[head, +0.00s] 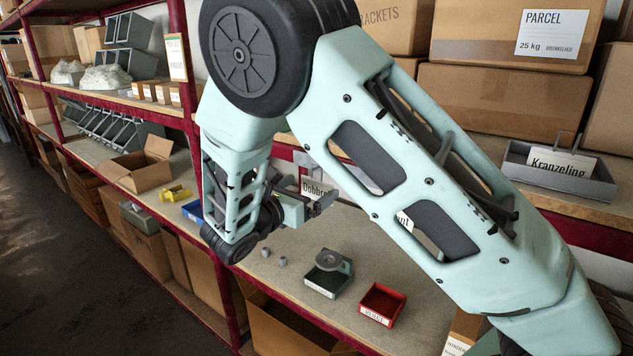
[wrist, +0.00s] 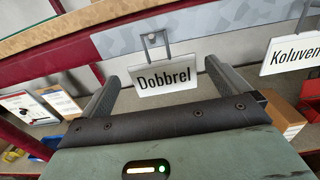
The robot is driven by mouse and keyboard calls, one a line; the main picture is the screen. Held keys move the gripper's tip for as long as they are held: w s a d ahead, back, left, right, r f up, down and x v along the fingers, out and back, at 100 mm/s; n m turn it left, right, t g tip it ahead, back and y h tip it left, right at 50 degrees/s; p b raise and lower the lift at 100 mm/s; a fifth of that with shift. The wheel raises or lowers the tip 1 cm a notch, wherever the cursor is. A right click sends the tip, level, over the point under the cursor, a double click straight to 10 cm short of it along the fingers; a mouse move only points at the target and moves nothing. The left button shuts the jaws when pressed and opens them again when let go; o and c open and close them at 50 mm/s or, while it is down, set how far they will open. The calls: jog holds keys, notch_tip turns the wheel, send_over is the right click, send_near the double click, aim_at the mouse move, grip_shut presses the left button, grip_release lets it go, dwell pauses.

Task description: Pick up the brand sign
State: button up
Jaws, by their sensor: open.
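A white brand sign reading "Dobbrel" (wrist: 167,79) hangs from a grey hook in the wrist view. It also shows in the head view (head: 314,189), partly hidden by my gripper. My gripper (wrist: 162,72) is open and empty, with one finger on each side of the sign as seen from the wrist. I cannot tell whether the fingertips reach the sign's depth. In the head view my gripper (head: 322,203) is over the shelf, right in front of the sign. Another sign, "Koluven" (wrist: 295,52), hangs to the right in the wrist view.
A "Kranzeling" sign (head: 560,165) stands in a grey tray (head: 602,188) on the upper right shelf. A red bin (head: 381,303), a dark green bin (head: 322,281) and small grey parts (head: 283,261) are on the bench below. My arm hides the middle of the rack.

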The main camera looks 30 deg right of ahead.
aim_at(316, 185)
jog(key=p+x, duration=0.3)
jog(key=x, duration=0.1)
jog(key=shift+d, duration=0.25)
jog(key=shift+w+d+f+p, duration=0.1)
jog(key=shift+w+d+p, duration=0.2)
jog(key=shift+d, duration=0.15)
jog(key=shift+s, duration=0.1)
jog(key=c, duration=0.9)
